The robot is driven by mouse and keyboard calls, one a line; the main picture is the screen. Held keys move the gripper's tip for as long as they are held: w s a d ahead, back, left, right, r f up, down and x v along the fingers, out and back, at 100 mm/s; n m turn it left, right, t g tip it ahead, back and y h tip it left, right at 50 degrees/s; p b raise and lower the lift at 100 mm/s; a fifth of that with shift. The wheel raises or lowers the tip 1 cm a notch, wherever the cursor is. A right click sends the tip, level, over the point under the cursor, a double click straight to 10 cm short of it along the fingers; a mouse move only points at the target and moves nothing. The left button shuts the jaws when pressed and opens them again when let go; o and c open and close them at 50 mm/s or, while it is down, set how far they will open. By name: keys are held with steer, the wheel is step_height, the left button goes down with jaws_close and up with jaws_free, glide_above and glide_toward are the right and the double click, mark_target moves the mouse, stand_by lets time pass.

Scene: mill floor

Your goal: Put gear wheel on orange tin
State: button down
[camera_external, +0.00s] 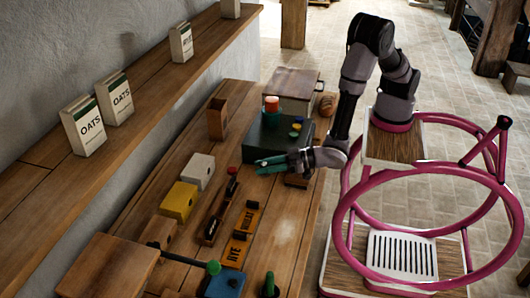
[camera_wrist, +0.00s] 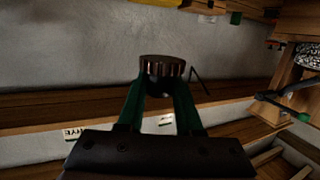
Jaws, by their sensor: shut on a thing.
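My gripper (camera_external: 262,166) reaches left over the workbench, its green fingers in front of the dark green box. In the wrist view my gripper (camera_wrist: 161,88) is shut on the gear wheel (camera_wrist: 162,66), a dark metal disc with a toothed rim, held at the fingertips. In the external view the gear wheel is too small and dark to make out clearly. I cannot find the tin in the wrist view.
The dark green box (camera_external: 262,140) also bears small green and blue pieces. Cartons (camera_external: 83,124) line the wall shelf.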

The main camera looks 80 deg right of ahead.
steer(key=w+d+r+m+h, duration=0.3)
steer(key=d+r+h, duration=0.1)
steer(key=d, duration=0.4)
steer(key=w+d+r+m+h, duration=0.3)
steer(key=w+d+h, duration=0.1)
steer(key=d, duration=0.4)
steer(key=w+d+r+m+h, duration=0.3)
steer(key=d+r+h, duration=0.1)
steer(key=d, duration=0.4)
steer(key=s+d+r+m+g+h, duration=0.25)
steer(key=d+m+g+h, duration=0.3)
steer(key=d, duration=0.85)
glide_above(272, 99)
step_height(272, 99, down, 4)
steer(key=shift+r+t+h, duration=0.1)
steer(key=shift+t+h, duration=0.15)
steer(key=shift+h, duration=0.2)
steer(key=shift+f, duration=2.6)
steer(key=shift+a+f, duration=0.1)
steer(key=shift+f, duration=0.05)
steer(key=c, duration=0.6)
jaws_free()
